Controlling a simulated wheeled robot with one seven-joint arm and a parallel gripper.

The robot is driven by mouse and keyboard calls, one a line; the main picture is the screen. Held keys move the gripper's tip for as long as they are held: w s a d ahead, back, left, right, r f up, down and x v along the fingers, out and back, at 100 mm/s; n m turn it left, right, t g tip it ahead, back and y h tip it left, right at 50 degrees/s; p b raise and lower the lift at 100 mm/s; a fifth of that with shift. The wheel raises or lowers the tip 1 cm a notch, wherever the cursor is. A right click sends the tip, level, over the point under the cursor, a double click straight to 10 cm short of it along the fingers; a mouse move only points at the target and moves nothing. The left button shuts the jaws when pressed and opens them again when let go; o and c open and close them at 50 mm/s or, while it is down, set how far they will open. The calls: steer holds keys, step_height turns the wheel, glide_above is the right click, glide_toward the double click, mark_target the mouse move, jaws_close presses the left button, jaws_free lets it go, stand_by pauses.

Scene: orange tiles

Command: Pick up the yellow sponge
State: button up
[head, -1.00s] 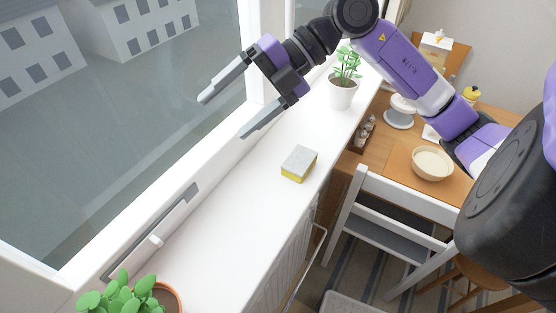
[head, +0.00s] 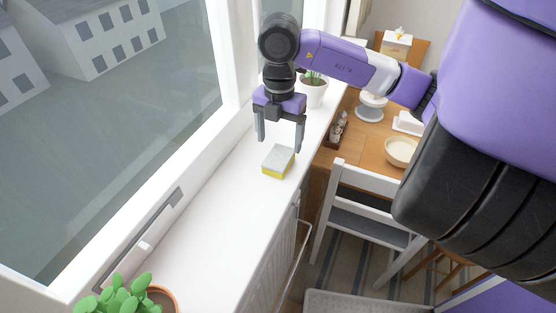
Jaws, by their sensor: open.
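The yellow sponge (head: 277,162) has a grey top layer and lies flat on the white windowsill, near its right edge. My gripper (head: 280,146) points downward with its two fingers spread apart and empty. In the head view its fingertips appear just above and behind the sponge, one toward each side. I cannot tell the exact height of the fingertips over the sill.
A white-potted plant (head: 313,92) stands behind my gripper, and a second plant (head: 127,299) is at the near end of the sill. The window lies to the left. A white chair (head: 366,207) and a wooden table with a bowl (head: 401,152) are to the right.

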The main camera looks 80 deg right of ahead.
mark_target(281, 153)
steer(key=shift+s+a+f+p, duration=0.15)
steer(key=shift+f+p, duration=0.2)
steer(key=shift+f, duration=1)
steer(key=shift+s+f+p, duration=0.15)
steer(key=shift+f+p, duration=0.2)
steer(key=shift+f, duration=0.95)
steer(key=c, duration=1.5)
steer(key=shift+c, duration=0.2)
steer(key=shift+r, duration=0.15)
step_height(281, 153, up, 20)
steer(key=b, duration=0.2)
